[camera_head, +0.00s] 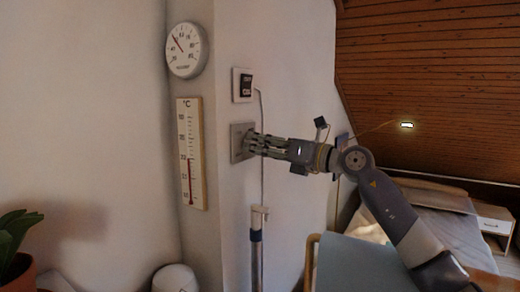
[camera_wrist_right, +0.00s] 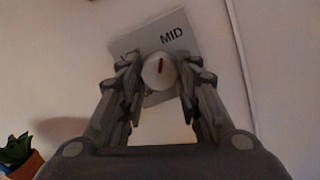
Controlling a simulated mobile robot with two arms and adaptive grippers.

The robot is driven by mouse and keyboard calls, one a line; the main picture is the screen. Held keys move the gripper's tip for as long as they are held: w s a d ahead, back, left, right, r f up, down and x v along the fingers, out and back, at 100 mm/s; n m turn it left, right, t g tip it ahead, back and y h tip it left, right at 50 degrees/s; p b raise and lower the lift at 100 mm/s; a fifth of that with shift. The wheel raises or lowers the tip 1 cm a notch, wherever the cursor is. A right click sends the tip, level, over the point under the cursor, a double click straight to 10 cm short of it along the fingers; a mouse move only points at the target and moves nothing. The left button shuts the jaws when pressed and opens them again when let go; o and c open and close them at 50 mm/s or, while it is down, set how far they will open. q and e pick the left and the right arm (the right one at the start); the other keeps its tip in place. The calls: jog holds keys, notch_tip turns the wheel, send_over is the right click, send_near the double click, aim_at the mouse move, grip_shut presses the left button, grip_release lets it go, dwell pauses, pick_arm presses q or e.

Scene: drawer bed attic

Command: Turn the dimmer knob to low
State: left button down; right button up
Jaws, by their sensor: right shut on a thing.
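The dimmer knob (camera_wrist_right: 159,71) is a round white knob with a red pointer mark, seen in the right wrist view on a grey square wall plate (camera_wrist_right: 170,33). The word MID is printed on the plate, and the red mark points near it, roughly upward in that view. Another label is mostly hidden by a finger. My right gripper (camera_wrist_right: 159,75) has its fingers on both sides of the knob and is shut on it. In the head view, the right gripper (camera_head: 252,143) reaches the plate (camera_head: 237,142) from the right, hiding the knob. My left gripper is not in view.
A small black-and-white wall unit (camera_head: 242,85) is above the plate, with a cable beside it. A thermometer (camera_head: 192,153) and round dial (camera_head: 187,50) hang left. A pole (camera_head: 257,237) stands below the gripper. A potted plant (camera_head: 16,245) is lower left.

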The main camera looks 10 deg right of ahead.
jog(key=shift+w+d+n+g+b, duration=0.1)
jog(key=shift+n+g+b, duration=0.25)
jog(key=shift+n, duration=3.6)
jog(key=shift+w+n+g+b, duration=0.1)
jog(key=shift+n+g+b, duration=0.2)
jog(key=shift+n, duration=3.65)
jog(key=o, duration=1.1)
jog(key=shift+s+d, duration=0.1)
jog(key=shift+d, duration=0.05)
jog(key=v, duration=1.1)
jog(key=shift+s+d, duration=0.25)
jog(key=shift+d, duration=0.05)
